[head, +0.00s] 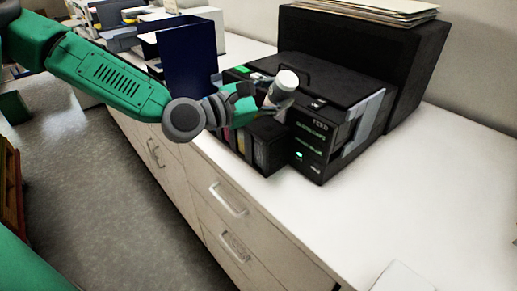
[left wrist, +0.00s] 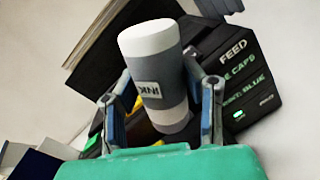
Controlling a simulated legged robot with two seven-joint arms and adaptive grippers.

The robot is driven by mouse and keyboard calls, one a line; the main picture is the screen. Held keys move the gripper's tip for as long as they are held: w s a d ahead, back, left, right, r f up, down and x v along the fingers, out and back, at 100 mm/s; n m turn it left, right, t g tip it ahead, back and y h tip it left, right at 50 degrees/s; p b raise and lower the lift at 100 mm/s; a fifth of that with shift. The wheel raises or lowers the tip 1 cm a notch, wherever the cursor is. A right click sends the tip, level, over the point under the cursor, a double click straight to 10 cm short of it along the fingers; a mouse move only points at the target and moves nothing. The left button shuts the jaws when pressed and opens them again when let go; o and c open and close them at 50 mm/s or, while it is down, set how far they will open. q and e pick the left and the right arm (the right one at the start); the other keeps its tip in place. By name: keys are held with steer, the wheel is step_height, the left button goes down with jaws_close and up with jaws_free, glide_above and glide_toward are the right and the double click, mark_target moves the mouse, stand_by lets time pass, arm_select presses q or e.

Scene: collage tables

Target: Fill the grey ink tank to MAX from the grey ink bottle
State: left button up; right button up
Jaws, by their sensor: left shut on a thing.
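The grey ink bottle (head: 287,80) is in my left gripper (head: 266,98), above the front of the black printer (head: 345,95). It is tilted, with a pale white end uppermost. In the left wrist view, the bottle (left wrist: 157,75) stands between the two fingers of my left gripper (left wrist: 160,98) and shows an ink label. The ink tanks (head: 266,150) sit in a row at the printer's front left, below the gripper. The grey tank's ink level and opening cannot be made out. My right gripper is not in view.
A dark blue bin (head: 188,62) stands left of the printer, close behind my left arm. Papers (head: 375,10) lie on the black box behind. The white counter (head: 430,185) is clear to the right. Its front edge runs below the tanks.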

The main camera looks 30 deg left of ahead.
arm_select(q)
steer(key=shift+r+p, duration=1.3)
steer(key=shift+r, duration=1)
steer(key=shift+f, duration=0.1)
